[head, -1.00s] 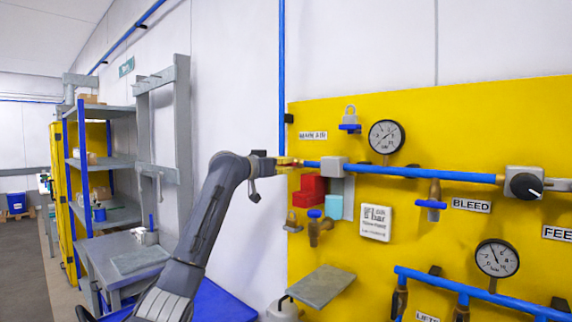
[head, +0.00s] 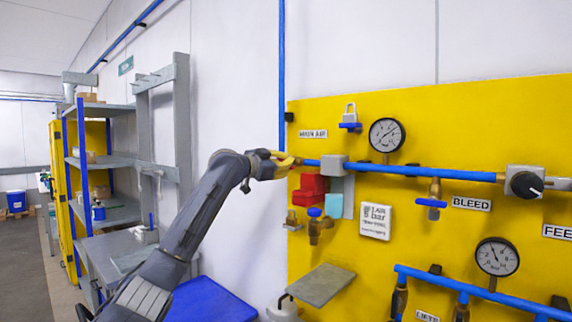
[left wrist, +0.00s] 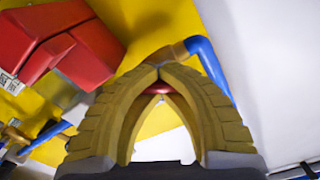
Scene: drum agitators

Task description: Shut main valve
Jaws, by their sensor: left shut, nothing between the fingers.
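The MAIN AIR label (head: 313,133) is on the yellow panel, above the left end of the blue pipe (head: 420,173). My left gripper (head: 297,160) is at that pipe end, below the label. In the left wrist view, the fingertips of my left gripper (left wrist: 159,70) meet with nothing held between them. A small red part (left wrist: 157,88) shows behind the fingers; I cannot tell whether it belongs to the main valve or whether the fingers touch it. The main valve's handle is not clearly seen in the head view. My right gripper is not in view.
Red boxes (head: 309,188) are just below the gripper and also show in the left wrist view (left wrist: 62,45). A grey shelf (head: 320,285) juts out below.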

